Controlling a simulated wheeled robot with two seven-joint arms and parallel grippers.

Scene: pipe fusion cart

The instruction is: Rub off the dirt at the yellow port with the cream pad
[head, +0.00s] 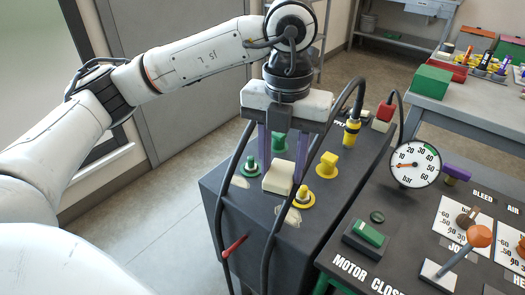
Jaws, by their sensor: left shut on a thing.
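My left gripper (282,160) comes down from above with its purple fingers shut on the cream pad (278,179). It holds the pad over the top of the dark cabinet (235,205), just left of the yellow port (302,198). The yellow port is a yellow ring with a metal fitting in it. A pale tan patch of dirt (293,216) shows on the cabinet top at the front-left of the yellow port. I cannot tell whether the pad touches the surface. My right gripper is out of view.
A green port (250,168) with another pale patch (241,182) is on the left. A yellow cap (327,165), a green cap (279,140) and a yellow hose connector (351,132) stand behind. Black hoses loop around the cabinet. A control panel with a gauge (415,164) is at right.

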